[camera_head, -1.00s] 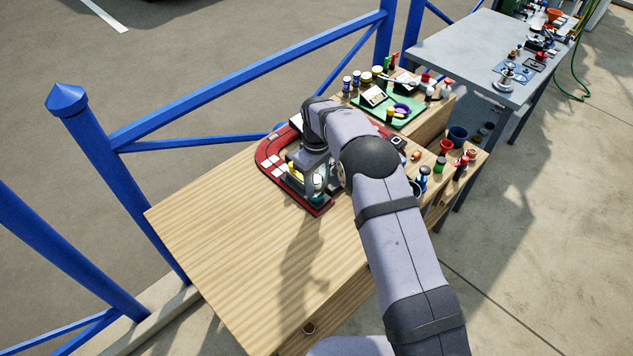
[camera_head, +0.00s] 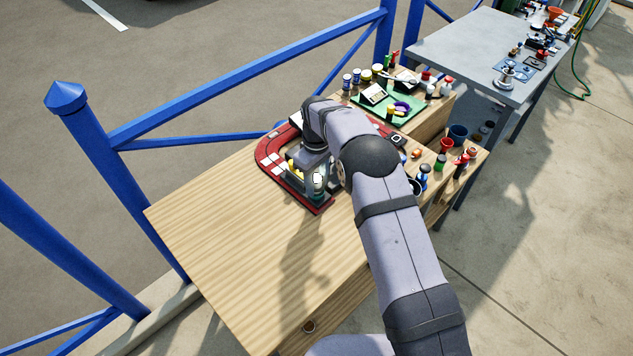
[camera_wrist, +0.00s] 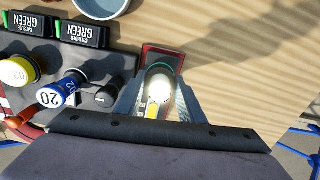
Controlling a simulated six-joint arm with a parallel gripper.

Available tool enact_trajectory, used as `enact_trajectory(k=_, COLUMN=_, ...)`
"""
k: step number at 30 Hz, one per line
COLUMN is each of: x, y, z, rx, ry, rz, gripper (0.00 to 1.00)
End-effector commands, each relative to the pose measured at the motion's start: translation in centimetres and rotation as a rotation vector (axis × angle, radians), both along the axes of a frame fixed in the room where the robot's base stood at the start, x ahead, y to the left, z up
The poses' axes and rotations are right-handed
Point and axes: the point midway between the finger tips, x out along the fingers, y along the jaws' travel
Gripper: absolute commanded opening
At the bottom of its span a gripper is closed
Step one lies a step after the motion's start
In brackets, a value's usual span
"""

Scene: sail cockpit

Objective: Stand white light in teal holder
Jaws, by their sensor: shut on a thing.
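My gripper (camera_wrist: 160,84) is shut on the white light (camera_wrist: 158,80), which shows in the wrist view as a bright round white top with a yellow strip below it. The teal holder (camera_wrist: 180,66) shows as a thin teal arc just beyond the light, at the red end of the board. The light overlaps the holder in this view, and I cannot tell whether it is inside or above it. In the head view my gripper (camera_head: 316,184) is over the near end of the red-edged board (camera_head: 270,160), and my arm hides most of it.
Left of my gripper in the wrist view stand a yellow-and-white knob (camera_wrist: 18,70), a blue piece marked 20 (camera_wrist: 62,90) and a black knob (camera_wrist: 105,96). The front of the wooden table (camera_head: 235,240) is clear.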

Motion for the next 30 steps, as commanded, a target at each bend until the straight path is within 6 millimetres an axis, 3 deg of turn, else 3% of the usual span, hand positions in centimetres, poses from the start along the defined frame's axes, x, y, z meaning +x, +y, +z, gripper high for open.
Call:
enact_trajectory(k=12, x=0.00, y=0.00, z=1.16, rx=0.000, ry=0.000, rz=0.000, gripper=0.13)
enact_trajectory(k=30, x=0.01, y=0.00, z=1.20, rx=0.000, ry=0.000, rz=0.000, gripper=0.13)
